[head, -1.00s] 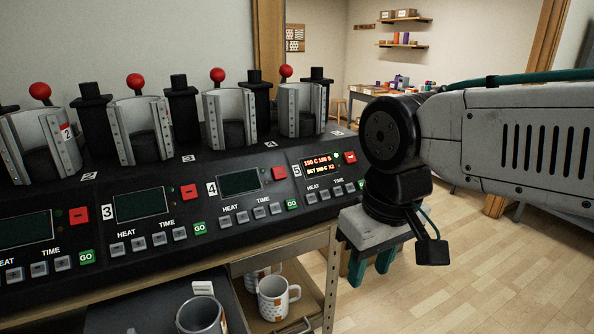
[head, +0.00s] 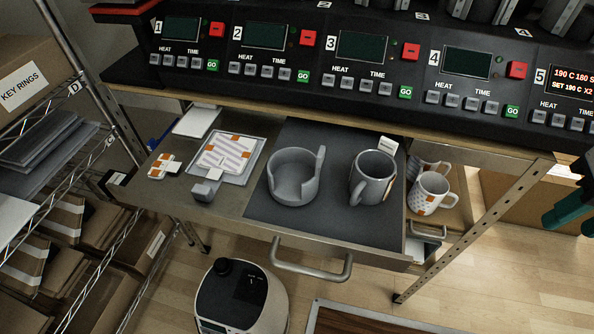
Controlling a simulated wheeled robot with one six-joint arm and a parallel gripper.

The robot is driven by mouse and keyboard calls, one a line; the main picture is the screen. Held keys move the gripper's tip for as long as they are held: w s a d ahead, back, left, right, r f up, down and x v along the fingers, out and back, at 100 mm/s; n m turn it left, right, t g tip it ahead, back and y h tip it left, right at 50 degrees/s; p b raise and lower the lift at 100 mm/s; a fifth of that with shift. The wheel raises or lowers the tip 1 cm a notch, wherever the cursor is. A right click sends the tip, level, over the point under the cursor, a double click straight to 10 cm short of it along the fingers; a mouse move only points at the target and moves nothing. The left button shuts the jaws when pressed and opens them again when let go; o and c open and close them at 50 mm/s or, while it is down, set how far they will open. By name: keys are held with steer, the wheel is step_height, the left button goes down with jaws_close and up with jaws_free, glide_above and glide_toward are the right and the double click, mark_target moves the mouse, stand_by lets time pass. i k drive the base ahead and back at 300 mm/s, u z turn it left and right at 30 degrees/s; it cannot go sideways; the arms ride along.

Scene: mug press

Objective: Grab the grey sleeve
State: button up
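The grey sleeve (head: 293,190) stands on a dark mat in the pulled-out drawer, left of the grey mug. It is a round, open-topped shell with a raised upright strip on its right side. My gripper (head: 571,222) is at the right edge of the head view, partly cut off, far to the right of the sleeve. Its teal fingers look apart, with nothing seen between them.
A grey mug (head: 371,181) stands close right of the sleeve. The press panel (head: 330,70) overhangs behind; the drawer handle (head: 312,270) juts out in front.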

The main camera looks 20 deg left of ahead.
mark_target(293, 173)
steer(key=z, duration=1.35)
steer(key=k, duration=1.5)
steer(key=u, duration=1.35)
steer(key=i, duration=0.55)
